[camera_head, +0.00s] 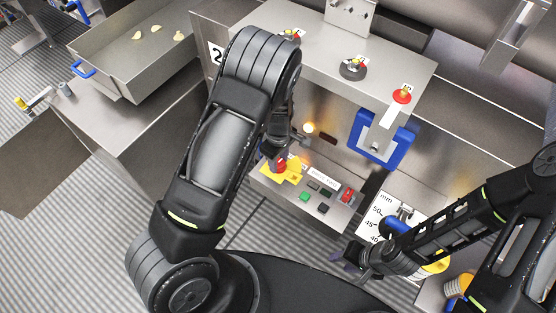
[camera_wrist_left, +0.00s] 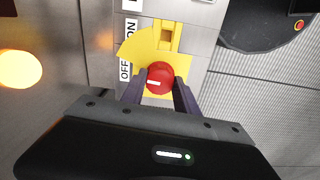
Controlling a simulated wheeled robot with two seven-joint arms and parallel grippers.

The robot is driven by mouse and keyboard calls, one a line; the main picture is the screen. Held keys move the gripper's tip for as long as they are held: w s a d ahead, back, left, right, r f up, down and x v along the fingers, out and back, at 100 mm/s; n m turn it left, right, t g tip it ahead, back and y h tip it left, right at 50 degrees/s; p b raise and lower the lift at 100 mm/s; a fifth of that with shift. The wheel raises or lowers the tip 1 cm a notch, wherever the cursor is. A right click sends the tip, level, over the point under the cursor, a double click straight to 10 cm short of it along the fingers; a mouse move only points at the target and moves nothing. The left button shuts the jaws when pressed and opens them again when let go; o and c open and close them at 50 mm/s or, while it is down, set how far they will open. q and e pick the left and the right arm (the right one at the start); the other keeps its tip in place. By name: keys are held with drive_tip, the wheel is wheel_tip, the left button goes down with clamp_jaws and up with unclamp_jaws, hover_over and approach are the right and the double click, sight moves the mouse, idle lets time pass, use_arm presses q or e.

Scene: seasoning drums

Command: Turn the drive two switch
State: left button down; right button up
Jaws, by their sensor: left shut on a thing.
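The switch is a round red knob (camera_wrist_left: 160,76) on a yellow plate (camera_wrist_left: 167,38), beside OFF and ON labels (camera_wrist_left: 125,70) in the left wrist view. A short white mark on the knob's face points left, toward the OFF side. My left gripper (camera_wrist_left: 159,92) has one dark finger on each side of the knob and is shut on it. In the head view the red knob (camera_head: 278,166) and yellow plate (camera_head: 292,173) sit on the low control panel, partly hidden by my left arm. My right gripper (camera_head: 364,263) is at lower right, away from the switch; its finger gap is unclear.
The panel (camera_head: 322,178) also carries green, dark and red buttons. A lit orange lamp (camera_head: 308,127) glows behind it. A blue-framed part (camera_head: 379,140) and a measuring scale (camera_head: 378,222) stand to the right. A red button (camera_head: 402,96) sits on the steel housing above.

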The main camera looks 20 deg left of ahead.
sight(279, 162)
use_arm(q)
drive_tip(key=shift+n, duration=0.6)
drive_tip(key=c, duration=0.9)
unclamp_jaws()
wheel_tip(279, 162, up, 8)
drive_tip(key=shift+f, duration=0.1)
